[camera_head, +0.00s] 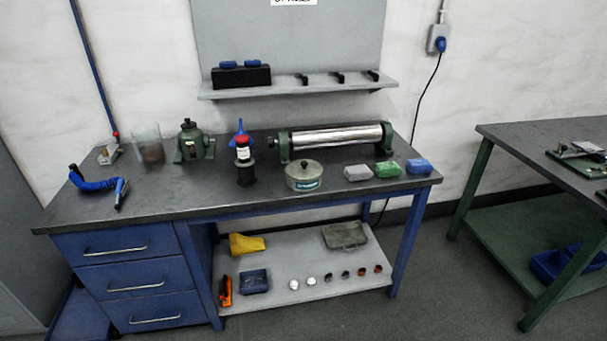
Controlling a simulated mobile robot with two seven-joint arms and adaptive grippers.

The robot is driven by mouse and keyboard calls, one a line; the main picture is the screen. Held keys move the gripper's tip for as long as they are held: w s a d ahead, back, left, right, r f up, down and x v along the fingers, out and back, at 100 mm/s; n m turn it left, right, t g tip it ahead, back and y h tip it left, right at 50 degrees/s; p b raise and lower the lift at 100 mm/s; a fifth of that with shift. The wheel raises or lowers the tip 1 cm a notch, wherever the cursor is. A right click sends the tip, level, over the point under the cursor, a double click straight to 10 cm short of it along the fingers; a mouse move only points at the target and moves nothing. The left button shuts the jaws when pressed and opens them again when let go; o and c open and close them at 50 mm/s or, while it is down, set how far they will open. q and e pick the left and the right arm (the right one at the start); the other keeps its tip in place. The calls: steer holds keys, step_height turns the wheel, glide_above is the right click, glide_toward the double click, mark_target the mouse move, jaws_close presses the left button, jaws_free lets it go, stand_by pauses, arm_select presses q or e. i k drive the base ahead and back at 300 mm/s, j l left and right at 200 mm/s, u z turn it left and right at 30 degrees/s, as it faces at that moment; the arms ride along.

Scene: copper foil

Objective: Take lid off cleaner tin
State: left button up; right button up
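A round grey-green tin (304,181) with a small blue-green label stands upright near the front edge of the dark bench top. I take it for the cleaner tin. Its lid (303,167), with a small knob in the middle, sits on top of it. Neither of my grippers is in view, and nothing touches the tin.
Grey (358,173), green (387,169) and blue (418,167) blocks lie to the right.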

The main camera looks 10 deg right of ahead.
mark_target(305, 169)
steer(key=i+l+u, duration=0.15)
steer(key=l, duration=0.2)
steer(key=i+l+u, duration=0.2)
steer(key=l, duration=0.2)
steer(key=i+l+u, duration=0.15)
steer(key=l, duration=0.2)
steer(key=i+l+u, duration=0.2)
steer(key=l, duration=0.25)
steer(key=l+u, duration=0.15)
steer(key=l, duration=0.25)
steer(key=i, duration=0.05)
